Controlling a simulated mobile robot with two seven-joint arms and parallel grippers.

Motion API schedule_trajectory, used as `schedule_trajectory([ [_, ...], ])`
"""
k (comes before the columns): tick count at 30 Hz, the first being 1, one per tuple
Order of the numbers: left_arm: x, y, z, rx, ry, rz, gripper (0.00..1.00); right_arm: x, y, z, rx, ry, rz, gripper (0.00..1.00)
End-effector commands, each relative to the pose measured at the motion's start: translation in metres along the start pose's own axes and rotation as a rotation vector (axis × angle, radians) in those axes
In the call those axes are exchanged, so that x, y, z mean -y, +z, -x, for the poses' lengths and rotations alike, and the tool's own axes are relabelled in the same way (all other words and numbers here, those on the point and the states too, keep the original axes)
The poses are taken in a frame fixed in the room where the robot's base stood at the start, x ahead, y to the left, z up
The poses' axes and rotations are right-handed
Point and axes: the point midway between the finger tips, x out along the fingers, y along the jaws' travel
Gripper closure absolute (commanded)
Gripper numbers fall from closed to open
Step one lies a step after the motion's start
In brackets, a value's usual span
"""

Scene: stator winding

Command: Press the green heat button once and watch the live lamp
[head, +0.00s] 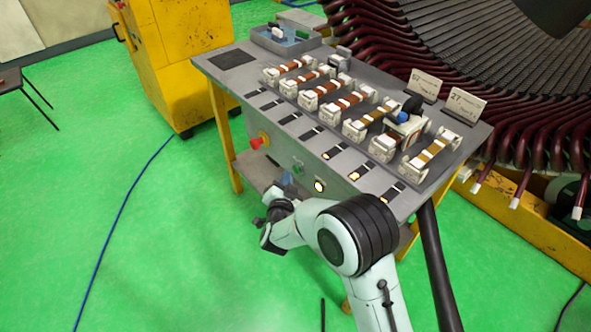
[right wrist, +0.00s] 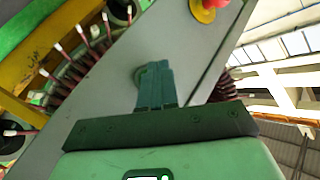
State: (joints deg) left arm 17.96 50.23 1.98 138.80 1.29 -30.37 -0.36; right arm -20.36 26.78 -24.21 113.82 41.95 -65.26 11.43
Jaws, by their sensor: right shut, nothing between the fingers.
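The green heat button (head: 298,170) sits on the front panel of the grey bench. A round lamp (head: 319,186) to its right glows pale yellow; it looks like the live lamp. My right gripper (head: 287,179) is shut and empty, just in front of the panel below the button. In the right wrist view its closed fingers (right wrist: 157,84) point at the panel and cover most of a round button collar (right wrist: 141,74). Whether the fingertips touch the button cannot be told. My left gripper is not in view.
A red stop button (head: 256,143) on a yellow base is left of the green one. Several wound coil holders (head: 349,104) stand on the bench top. A yellow cabinet (head: 185,60) is behind left, a large stator (head: 440,40) behind right.

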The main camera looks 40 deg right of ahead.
Motion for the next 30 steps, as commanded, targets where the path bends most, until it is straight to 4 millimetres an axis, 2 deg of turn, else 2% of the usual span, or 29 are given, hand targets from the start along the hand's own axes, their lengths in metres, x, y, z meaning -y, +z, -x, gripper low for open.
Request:
schedule_trajectory([
  [16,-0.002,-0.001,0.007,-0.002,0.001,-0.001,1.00,0.024,0.023,0.032,0.002,-0.001,0.001,1.00],
  [27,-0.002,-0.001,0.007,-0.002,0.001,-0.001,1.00,0.025,0.025,0.035,0.001,0.000,0.000,1.00],
  [30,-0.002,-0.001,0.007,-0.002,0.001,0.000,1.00,0.019,0.032,0.035,0.021,0.002,0.019,1.00],
])
